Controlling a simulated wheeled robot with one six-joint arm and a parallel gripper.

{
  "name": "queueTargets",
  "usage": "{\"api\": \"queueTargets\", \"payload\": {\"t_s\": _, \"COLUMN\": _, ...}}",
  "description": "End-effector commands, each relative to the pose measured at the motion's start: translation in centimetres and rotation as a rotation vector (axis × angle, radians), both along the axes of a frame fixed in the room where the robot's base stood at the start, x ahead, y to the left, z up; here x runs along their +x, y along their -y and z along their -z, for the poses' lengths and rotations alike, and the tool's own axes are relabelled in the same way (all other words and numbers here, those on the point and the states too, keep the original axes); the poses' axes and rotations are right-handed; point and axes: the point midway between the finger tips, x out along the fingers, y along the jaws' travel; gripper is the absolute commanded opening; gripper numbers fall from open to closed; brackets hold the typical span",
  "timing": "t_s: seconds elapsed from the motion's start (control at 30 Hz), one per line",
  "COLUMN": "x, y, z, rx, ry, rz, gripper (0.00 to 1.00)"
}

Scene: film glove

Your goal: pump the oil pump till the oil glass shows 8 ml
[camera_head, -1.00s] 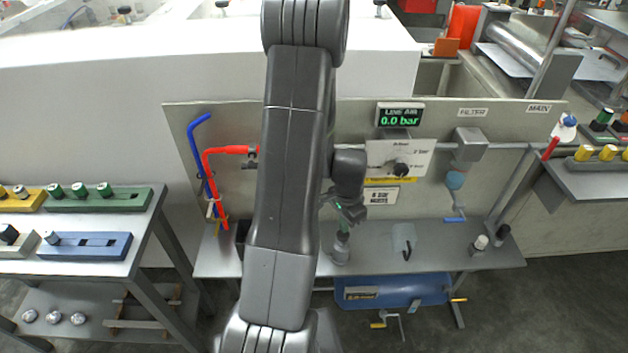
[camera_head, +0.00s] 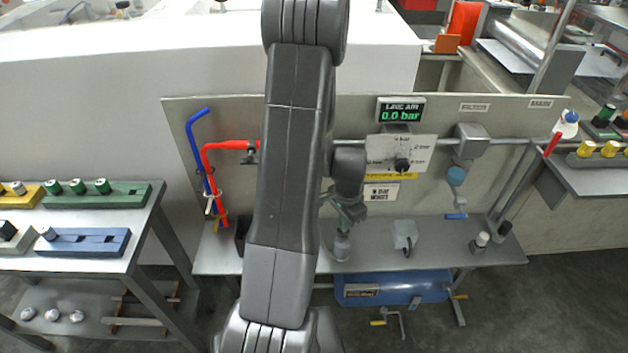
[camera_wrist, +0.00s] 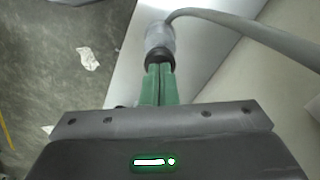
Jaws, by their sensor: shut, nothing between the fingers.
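My gripper (camera_head: 347,225) is over the bench, its green fingers shut together with nothing between them. In the wrist view the fingertips (camera_wrist: 158,68) meet the black top of a grey cylinder (camera_wrist: 160,38), which looks like the oil pump. This cylinder (camera_head: 342,247) stands upright on the bench in the head view, just below the fingers. The fingers cover part of its top, and I cannot tell whether they press on it. I cannot make out an oil glass or a level reading.
The bench (camera_head: 290,262) has a backboard with a dial plate (camera_head: 380,150) and a display (camera_head: 401,110) reading 0.0 bar. A pale box (camera_head: 405,236) and a small bottle (camera_head: 480,241) stand right of the cylinder. Red (camera_head: 225,147) and blue (camera_head: 193,135) pipes are at left.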

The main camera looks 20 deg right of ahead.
Motion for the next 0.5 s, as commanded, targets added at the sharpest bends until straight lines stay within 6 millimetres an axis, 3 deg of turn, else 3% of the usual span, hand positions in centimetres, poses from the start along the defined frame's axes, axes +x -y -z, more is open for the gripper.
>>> {"api": "queueTargets", "payload": {"t_s": 0.5, "x": 0.0, "y": 0.0, "z": 2.0, "rx": 0.000, "ry": 0.000, "rz": 0.000, "gripper": 0.00}}
